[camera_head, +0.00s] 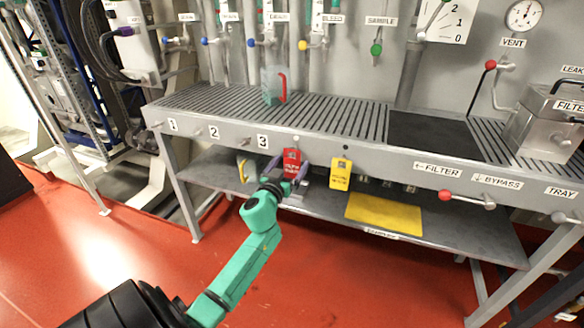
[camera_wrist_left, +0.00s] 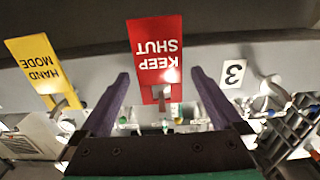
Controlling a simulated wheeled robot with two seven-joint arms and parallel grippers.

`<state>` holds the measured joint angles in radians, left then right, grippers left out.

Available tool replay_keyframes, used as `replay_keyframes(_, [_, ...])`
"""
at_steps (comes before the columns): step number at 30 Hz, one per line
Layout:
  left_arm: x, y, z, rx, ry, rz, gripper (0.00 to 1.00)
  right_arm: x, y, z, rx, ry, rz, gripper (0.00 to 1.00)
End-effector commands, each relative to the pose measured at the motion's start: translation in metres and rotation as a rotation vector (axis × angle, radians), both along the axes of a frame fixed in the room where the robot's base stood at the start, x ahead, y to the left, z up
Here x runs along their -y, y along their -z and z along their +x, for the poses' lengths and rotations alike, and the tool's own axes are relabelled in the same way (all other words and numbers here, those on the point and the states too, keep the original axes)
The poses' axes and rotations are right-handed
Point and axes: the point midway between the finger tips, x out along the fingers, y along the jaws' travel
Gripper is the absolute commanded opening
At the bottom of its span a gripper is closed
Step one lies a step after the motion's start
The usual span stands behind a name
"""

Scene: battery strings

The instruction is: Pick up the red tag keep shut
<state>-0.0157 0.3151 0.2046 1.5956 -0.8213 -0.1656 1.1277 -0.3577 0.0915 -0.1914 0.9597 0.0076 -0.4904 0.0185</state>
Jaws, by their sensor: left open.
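The red tag (camera_head: 292,158) hangs on the front edge of the grated bench, right of the label 3. In the left wrist view the red tag (camera_wrist_left: 156,52) reads KEEP SHUT upside down, and a small pale piece shows at its lower end. My left gripper (camera_head: 286,172) is at the tag. In the left wrist view its two purple fingers (camera_wrist_left: 160,82) are spread, one on each side of the tag, with gaps between. Whether the tag lies fully between the fingertips in depth is hard to tell. My right gripper is not in view.
A yellow tag (camera_head: 341,173), reading HAND MODE in the wrist view (camera_wrist_left: 40,66), hangs just right of the red one. Below is a shelf with a yellow mat (camera_head: 384,215). A clear jug (camera_head: 271,84) stands on the grating.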

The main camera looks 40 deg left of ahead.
Motion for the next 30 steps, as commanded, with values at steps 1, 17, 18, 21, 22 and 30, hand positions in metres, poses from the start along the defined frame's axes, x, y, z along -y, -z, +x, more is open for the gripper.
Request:
replay_keyframes(1, [-0.003,0.001,0.009,0.002,0.000,0.001,1.00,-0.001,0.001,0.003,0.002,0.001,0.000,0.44])
replay_keyframes(17, [-0.006,0.001,0.019,-0.001,0.001,-0.001,0.16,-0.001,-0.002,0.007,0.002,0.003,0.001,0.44])
replay_keyframes(18, [-0.006,0.001,0.019,-0.001,0.001,-0.001,0.16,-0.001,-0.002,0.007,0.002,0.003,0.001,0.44])
replay_keyframes(21, [-0.006,0.001,0.019,-0.001,0.001,-0.001,0.16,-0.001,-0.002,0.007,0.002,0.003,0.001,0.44])
replay_keyframes(22, [-0.006,0.001,0.019,-0.001,0.001,-0.001,0.16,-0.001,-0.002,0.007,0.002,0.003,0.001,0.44])
replay_keyframes(30, [-0.006,-0.014,0.019,0.000,0.002,-0.001,0.16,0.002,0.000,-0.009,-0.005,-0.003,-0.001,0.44])
